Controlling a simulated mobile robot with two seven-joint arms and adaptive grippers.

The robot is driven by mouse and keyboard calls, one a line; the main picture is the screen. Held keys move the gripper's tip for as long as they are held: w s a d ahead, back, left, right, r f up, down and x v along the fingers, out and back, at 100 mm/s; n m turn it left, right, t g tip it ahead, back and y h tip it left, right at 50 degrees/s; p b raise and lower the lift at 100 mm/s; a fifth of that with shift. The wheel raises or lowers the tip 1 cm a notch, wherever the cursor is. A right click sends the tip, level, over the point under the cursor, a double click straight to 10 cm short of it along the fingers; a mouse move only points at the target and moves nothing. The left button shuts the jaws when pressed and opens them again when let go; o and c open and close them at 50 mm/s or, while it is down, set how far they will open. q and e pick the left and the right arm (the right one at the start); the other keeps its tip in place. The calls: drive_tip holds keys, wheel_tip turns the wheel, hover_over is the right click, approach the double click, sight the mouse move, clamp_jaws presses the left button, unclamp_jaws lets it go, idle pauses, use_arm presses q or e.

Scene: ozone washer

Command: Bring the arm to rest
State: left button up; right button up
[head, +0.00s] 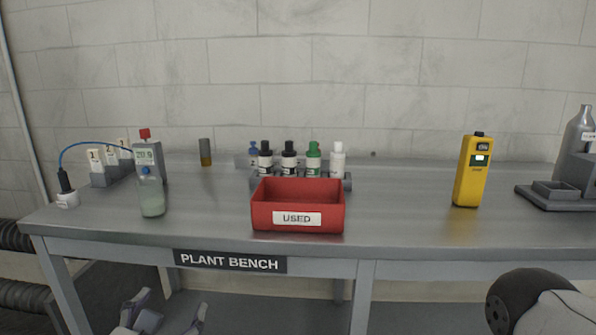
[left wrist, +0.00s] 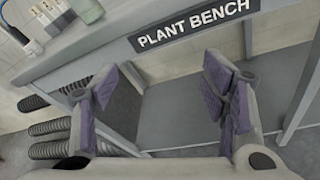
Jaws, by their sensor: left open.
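My left gripper (head: 165,312) shows at the bottom left of the head view, in front of and below the bench's front edge. In the left wrist view the left gripper (left wrist: 160,95) is open, its purple-padded fingers wide apart with nothing between them. The fingers point toward the front of the plant bench (left wrist: 75,62), below its label. The grey metal bench (head: 405,225) also shows across the head view. Part of my right arm (head: 535,300) shows at the lower right of the head view; its gripper is out of view.
A red USED bin (head: 297,208) stands mid-bench near the front edge. Several capped bottles (head: 289,160) stand behind it. A yellow meter (head: 470,172) stands right, a pale bottle (head: 151,192) left. Ribbed hoses (left wrist: 50,140) lie below the bench. Open space lies under the benchtop.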

use_arm(q)
drive_tip(key=s+d+f+m+g+h, duration=0.2)
drive_tip(key=s+d+f+m+g, duration=0.2)
drive_tip(key=s+f+m, duration=0.4)
drive_tip(key=s+d+f+m+g+h, duration=0.2)
drive_tip(key=s+d+f+m+g, duration=0.15)
drive_tip(key=f+m, duration=0.45)
drive_tip(key=s+a+f+m+g+y, duration=0.1)
drive_tip(key=s+a+f+m+g, duration=0.2)
drive_tip(key=s+m, duration=0.2)
drive_tip(key=s+a+f+m+g+y, duration=0.1)
drive_tip(key=s+a+f+m+g, duration=0.2)
drive_tip(key=s, duration=0.8)
drive_tip(key=s+a+f+m+g+y, duration=0.1)
drive_tip(key=s+a+f+m+g, duration=0.3)
drive_tip(key=s+m, duration=0.3)
drive_tip(key=shift+s+f, duration=0.25)
drive_tip(key=shift+s, duration=0.35)
drive_tip(key=shift+g, duration=0.25)
